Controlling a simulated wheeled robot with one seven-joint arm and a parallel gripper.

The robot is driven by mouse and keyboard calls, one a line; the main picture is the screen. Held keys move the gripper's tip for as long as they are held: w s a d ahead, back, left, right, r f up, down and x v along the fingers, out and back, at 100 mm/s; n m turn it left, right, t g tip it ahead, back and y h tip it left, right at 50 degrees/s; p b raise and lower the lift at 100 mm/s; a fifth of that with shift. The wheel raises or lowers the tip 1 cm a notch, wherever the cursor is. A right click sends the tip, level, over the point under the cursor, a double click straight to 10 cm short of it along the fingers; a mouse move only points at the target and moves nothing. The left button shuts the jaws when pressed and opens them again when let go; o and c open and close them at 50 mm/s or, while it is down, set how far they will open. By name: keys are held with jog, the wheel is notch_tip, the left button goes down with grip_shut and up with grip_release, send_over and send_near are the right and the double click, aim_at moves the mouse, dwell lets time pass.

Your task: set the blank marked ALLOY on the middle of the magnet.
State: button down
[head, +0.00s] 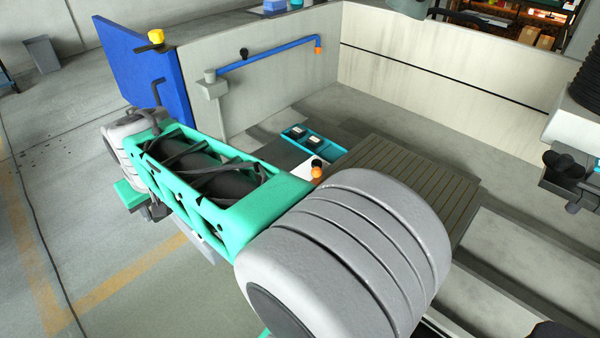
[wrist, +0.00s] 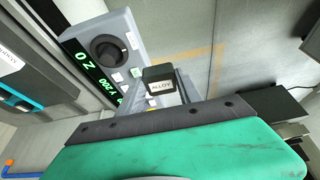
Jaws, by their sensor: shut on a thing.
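The blank marked ALLOY (wrist: 160,85) is a small dark block with a white label. In the wrist view it sits just beyond the dark bar of my gripper (wrist: 163,100), which is shut on it. The fingers are mostly hidden there, and the blank does not show in the head view. In the head view my arm reaches to the left, and its end is largely hidden by its own links. I cannot tell for sure which thing is the magnet.
A teal tray (head: 329,154) holds dark labelled blocks beside a slatted plate (head: 410,170). An orange-and-black knob (head: 317,168) is close by. A grey box with a dial and green display (wrist: 108,50) is behind the blank. A blue panel (head: 135,65) and pale walls stand around.

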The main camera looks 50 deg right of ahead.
jog(key=s+d+r+m+g+h, duration=0.15)
jog(key=s+d+m, duration=0.35)
jog(key=d, duration=0.7)
jog(key=s+d+r+m+h, duration=0.15)
jog(key=s+d+m, duration=0.25)
jog(key=s+d, duration=0.5)
jog(key=s+d+r+m+g+h, duration=0.15)
jog(key=s+d+m, duration=0.25)
jog(key=s+d, duration=0.45)
jog(key=s+d+m+g+y, duration=0.15)
jog(key=s+d+m, duration=0.35)
jog(key=s, duration=0.7)
jog(key=shift+h, duration=0.4)
jog(key=d+f+p, duration=0.1)
jog(key=d+f, duration=0.2)
jog(key=d, duration=0.1)
jog(key=s+d+f+p, duration=0.1)
jog(key=d+f, duration=0.3)
jog(key=d, duration=0.1)
jog(key=d+f+p, duration=0.1)
jog(key=d+f, duration=0.3)
jog(key=shift+s+d+f, duration=0.2)
jog(key=shift+d+f, duration=0.05)
jog(key=shift+d, duration=0.1)
jog(key=shift+f, duration=0.4)
jog(key=shift+f, duration=0.1)
